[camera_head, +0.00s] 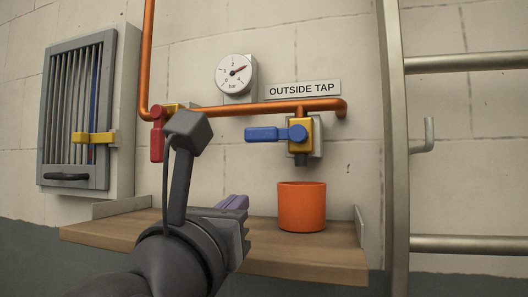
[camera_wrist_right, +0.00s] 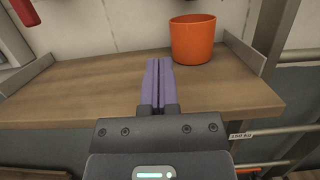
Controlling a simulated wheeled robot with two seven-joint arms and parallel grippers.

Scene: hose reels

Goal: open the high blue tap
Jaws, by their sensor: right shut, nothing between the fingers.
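The blue tap's lever (camera_head: 268,134) lies level and points left from its brass body (camera_head: 303,130), under the orange pipe on the wall. Its dark spout is above an orange pot. My right gripper (camera_head: 235,202) is below and left of the lever, apart from it, over the wooden shelf. Its purple fingers (camera_wrist_right: 157,85) are shut together and empty in the wrist view. The lever does not show in the wrist view. My left gripper is not in view.
The orange pot (camera_head: 302,207) stands on the wooden shelf (camera_head: 300,257); it also shows in the wrist view (camera_wrist_right: 192,40). A red lever (camera_head: 157,140) hangs from the pipe on the left. A gauge (camera_head: 235,73) is above. A metal ladder (camera_head: 395,150) stands right.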

